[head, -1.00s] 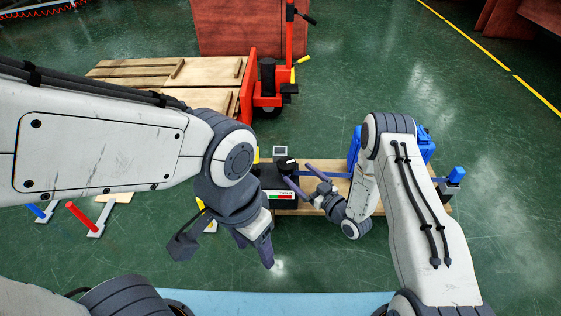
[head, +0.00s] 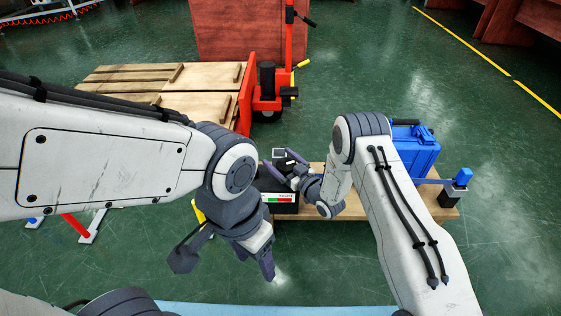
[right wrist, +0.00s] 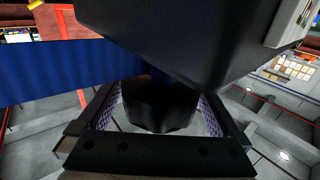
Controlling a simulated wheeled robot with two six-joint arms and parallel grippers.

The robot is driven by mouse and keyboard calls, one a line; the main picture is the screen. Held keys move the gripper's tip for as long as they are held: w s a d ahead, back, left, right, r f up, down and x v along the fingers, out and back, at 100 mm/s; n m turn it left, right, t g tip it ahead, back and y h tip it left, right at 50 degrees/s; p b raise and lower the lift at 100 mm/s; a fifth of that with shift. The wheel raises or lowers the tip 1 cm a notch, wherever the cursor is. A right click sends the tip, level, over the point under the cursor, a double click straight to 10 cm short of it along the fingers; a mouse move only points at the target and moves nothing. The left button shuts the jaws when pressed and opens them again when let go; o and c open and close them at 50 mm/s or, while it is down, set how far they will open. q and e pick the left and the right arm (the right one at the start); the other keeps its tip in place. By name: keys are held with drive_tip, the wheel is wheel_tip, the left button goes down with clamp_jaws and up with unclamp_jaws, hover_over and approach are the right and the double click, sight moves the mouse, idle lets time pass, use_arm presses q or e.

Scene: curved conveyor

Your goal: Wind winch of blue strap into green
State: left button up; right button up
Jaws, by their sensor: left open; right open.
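The winch is a black box (head: 284,208) with a red, white and green gauge strip on its front. It stands at the left end of the wooden bench. The blue strap (head: 432,182) shows at the right, running to a post; in the right wrist view a wide piece of it (right wrist: 55,72) meets the black housing (right wrist: 180,35). My right gripper (head: 277,157) is open at the winch. In the right wrist view, a dark knob-like part (right wrist: 160,105) sits between its fingers, with no clear grip on it. My left gripper (head: 268,268) is open and empty, pointing down in front of the winch.
A blue case (head: 414,150) stands on the bench (head: 350,204), partly behind my right arm. A post with a blue top (head: 462,178) stands at the bench's right end. A red pallet truck (head: 266,105) and wooden pallet (head: 200,78) are behind. Floor at right is clear.

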sight(289, 159)
drive_tip(key=c, duration=1.3)
drive_tip(key=shift+o, duration=0.3)
drive_tip(key=shift+h, duration=0.3)
drive_tip(key=m+t+h+p, duration=0.2)
drive_tip(key=m+h, duration=0.1)
drive_tip(key=shift+w+d+r, duration=0.1)
drive_tip(key=shift+d, duration=0.1)
drive_tip(key=m+h, duration=0.1)
drive_tip(key=t+h, duration=0.1)
drive_tip(key=h, duration=0.1)
drive_tip(key=m+h+p, duration=0.1)
drive_tip(key=shift+w+d+m+t, duration=0.1)
drive_tip(key=shift+d+m+t, duration=0.2)
drive_tip(key=m+h, duration=0.1)
drive_tip(key=h, duration=0.1)
drive_tip(key=m+h, duration=0.1)
drive_tip(key=h, duration=0.1)
drive_tip(key=shift+d+m, duration=0.3)
drive_tip(key=shift+d, duration=0.1)
drive_tip(key=shift+d+m+h+b, duration=0.3)
drive_tip(key=shift+m+h, duration=0.55)
drive_tip(key=shift+h, duration=0.55)
drive_tip(key=shift+d+m+h+b, duration=0.25)
drive_tip(key=shift+m+h, duration=0.6)
drive_tip(key=shift+h, duration=0.55)
drive_tip(key=shift+g+h, duration=0.3)
drive_tip(key=shift+g, duration=0.1)
